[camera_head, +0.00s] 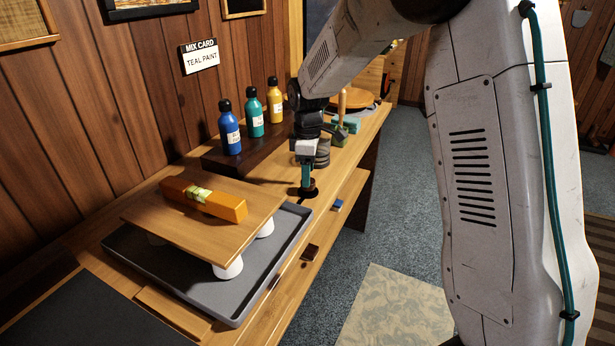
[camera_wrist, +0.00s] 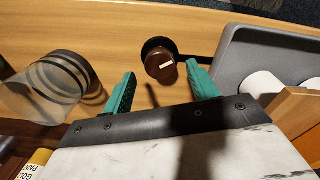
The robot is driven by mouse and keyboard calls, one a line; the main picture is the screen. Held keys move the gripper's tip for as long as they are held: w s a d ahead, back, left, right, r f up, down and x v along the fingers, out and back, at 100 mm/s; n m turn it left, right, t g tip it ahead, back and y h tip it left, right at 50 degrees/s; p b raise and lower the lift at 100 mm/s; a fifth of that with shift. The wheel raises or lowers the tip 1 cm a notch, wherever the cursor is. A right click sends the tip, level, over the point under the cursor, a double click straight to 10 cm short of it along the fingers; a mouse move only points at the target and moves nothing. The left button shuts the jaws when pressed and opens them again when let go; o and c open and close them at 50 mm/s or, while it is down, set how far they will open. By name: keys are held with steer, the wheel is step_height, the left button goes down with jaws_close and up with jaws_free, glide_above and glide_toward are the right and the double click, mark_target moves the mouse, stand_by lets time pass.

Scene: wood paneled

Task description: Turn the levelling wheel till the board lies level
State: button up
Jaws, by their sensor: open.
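The wooden board (camera_head: 160,222) stands on white feet in a grey tray (camera_head: 240,308). An orange spirit level (camera_head: 203,199) with a greenish vial lies on it; its bubble is too small to read, and I cannot tell the board's exact tilt. The levelling wheel is a dark brown knob (camera_wrist: 160,66) with a white mark, on a dark base beside the tray. My gripper (camera_head: 306,178) points down over it, hiding most of it in the head view. In the wrist view my gripper (camera_wrist: 162,84) is open, its teal fingers either side of the wheel; contact is not clear.
Blue, teal and yellow bottles (camera_head: 254,113) stand on a dark riser by the wall. A green-based tool with a wooden handle (camera_head: 341,108) is farther back.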

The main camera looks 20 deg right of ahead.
steer(key=shift+f, duration=1.1)
steer(key=shift+c, duration=0.3)
steer(key=c, duration=0.9)
steer(key=shift+c, duration=0.2)
